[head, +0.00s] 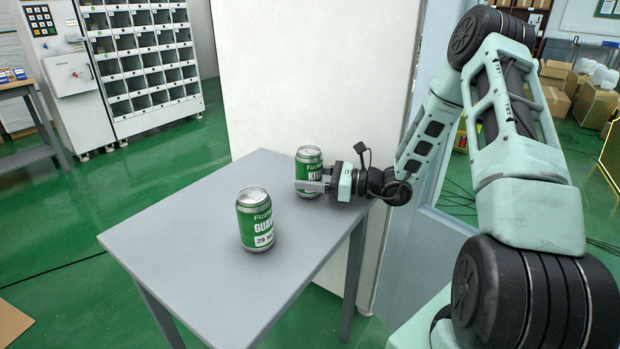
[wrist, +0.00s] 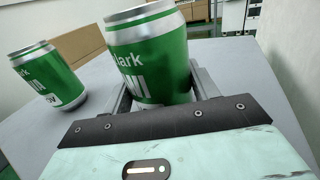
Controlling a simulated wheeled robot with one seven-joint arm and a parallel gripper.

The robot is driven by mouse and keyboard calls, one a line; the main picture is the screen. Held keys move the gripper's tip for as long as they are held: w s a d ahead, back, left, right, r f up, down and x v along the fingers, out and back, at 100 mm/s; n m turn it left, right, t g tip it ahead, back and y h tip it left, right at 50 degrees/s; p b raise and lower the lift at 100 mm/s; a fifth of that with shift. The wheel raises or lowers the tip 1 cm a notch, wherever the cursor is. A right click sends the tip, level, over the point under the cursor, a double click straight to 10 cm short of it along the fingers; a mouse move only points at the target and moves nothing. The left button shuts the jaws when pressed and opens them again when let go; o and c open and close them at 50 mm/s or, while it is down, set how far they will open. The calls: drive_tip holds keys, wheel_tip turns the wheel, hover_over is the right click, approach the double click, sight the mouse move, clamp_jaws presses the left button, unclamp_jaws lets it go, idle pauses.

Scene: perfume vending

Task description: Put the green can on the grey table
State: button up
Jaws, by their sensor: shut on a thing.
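A green can with silver ends (head: 308,162) is at the far right part of the grey table (head: 190,235). My gripper (head: 312,186) is shut around this can's lower half, reaching in from the right. The can is upright over the tabletop; I cannot tell whether its base touches it. In the wrist view the held can (wrist: 150,60) fills the middle, between the two fingers, and its base is hidden by my gripper. A second green can (head: 254,222), lettered "GUA", stands upright and apart, nearer the table's middle. It also shows at the left of the wrist view (wrist: 48,78).
The table's left half is clear. A white panel (head: 310,70) stands just behind the table. A white vending cabinet with many compartments (head: 145,60) is at the back left, beside a side table (head: 25,90). Cardboard boxes (head: 555,95) are at the back right.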

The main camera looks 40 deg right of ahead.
drive_tip(key=shift+f, duration=0.15)
drive_tip(key=o, duration=1.2)
drive_tip(key=shift+r, duration=0.25)
drive_tip(key=v, duration=0.7)
drive_tip(key=shift+s+d, duration=0.2)
drive_tip(key=shift+d, duration=0.05)
drive_tip(key=shift+f, duration=0.1)
